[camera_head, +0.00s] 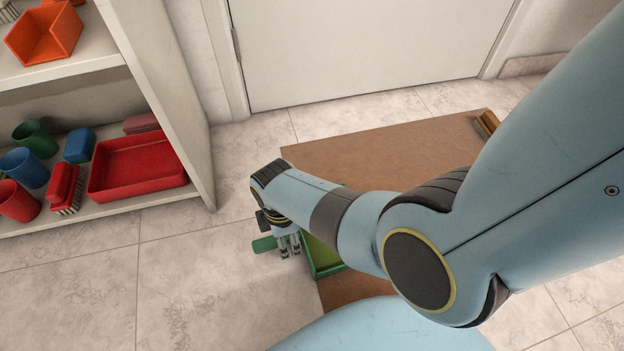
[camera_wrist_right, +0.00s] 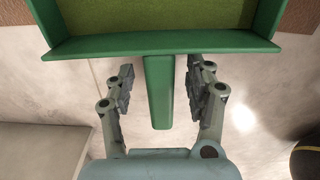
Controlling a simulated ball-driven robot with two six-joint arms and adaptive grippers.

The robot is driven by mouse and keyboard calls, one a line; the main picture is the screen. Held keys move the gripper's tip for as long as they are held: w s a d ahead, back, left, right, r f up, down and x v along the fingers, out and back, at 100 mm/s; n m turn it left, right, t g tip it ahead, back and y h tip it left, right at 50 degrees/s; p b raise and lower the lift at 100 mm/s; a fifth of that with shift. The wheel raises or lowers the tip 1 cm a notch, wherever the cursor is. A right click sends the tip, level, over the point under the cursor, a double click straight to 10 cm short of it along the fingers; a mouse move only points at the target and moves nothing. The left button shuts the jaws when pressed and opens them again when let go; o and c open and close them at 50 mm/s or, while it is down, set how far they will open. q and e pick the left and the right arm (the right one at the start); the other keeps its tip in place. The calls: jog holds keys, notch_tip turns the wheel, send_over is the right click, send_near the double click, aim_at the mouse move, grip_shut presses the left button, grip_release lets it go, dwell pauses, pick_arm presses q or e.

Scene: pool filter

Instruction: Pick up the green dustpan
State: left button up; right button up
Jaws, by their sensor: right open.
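The green dustpan (camera_head: 322,259) lies at the left edge of a brown board, partly hidden by my right arm in the head view. Its handle sticks out to the left past the board's edge. In the right wrist view the dustpan's pan (camera_wrist_right: 160,42) is at the top and its handle (camera_wrist_right: 159,92) points down the picture. My right gripper (camera_head: 289,244) is at the handle. In the right wrist view the right gripper (camera_wrist_right: 159,84) is open, with one finger on each side of the handle and a gap on both sides. My left gripper is not in view.
The brown board (camera_head: 400,150) lies on the tiled floor, with a wooden brush (camera_head: 487,123) at its far right corner. A shelf (camera_head: 165,90) at left holds a red tray (camera_head: 136,165), cups and brushes. A closed door (camera_head: 360,50) stands behind. Floor left of the board is clear.

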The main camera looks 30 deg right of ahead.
grip_shut()
dwell(0.5)
